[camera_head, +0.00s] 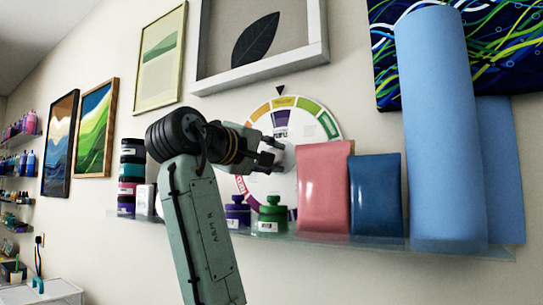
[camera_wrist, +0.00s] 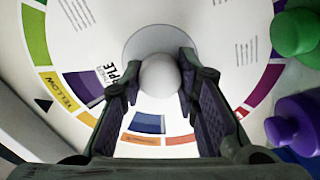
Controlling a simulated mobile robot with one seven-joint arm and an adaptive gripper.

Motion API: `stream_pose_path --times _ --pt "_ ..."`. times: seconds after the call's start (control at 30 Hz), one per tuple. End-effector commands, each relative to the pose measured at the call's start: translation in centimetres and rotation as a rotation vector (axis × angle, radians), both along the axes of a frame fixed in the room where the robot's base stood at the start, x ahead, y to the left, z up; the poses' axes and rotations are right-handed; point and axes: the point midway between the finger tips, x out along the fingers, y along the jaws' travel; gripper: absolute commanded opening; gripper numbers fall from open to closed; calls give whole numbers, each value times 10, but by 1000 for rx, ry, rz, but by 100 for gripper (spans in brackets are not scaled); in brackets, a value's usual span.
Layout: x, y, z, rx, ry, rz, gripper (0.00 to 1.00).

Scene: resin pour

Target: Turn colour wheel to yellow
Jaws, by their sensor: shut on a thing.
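The round colour wheel (camera_head: 312,113) is on the wall above a shelf, partly hidden by my arm and a pink pouch. Its yellow segment (camera_head: 284,102) is at the top, under a black pointer (camera_head: 281,91) on the wall. The wrist view shows the yellow segment (camera_wrist: 60,91) facing the pointer's tip (camera_wrist: 43,104). My gripper (camera_head: 275,154) is at the wheel's centre. Its fingers (camera_wrist: 160,88) are shut on the white round knob (camera_wrist: 159,74), one on each side.
Purple (camera_head: 237,213) and green (camera_head: 271,216) bottles stand below the wheel on the clear shelf (camera_head: 350,241). The pink pouch (camera_head: 324,188), a blue pouch (camera_head: 376,196) and a tall blue roll (camera_head: 440,130) stand to the right. A framed leaf picture (camera_head: 258,38) hangs above.

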Motion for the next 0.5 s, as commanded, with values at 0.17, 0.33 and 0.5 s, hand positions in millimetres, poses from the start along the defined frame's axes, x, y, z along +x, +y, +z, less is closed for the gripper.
stream_pose_path --times 0.17,0.33,0.5 --pt "0 1 0 -33 19 1 0" --pt "0 1 0 -44 26 1 0" --pt "0 1 0 -44 26 1 0"
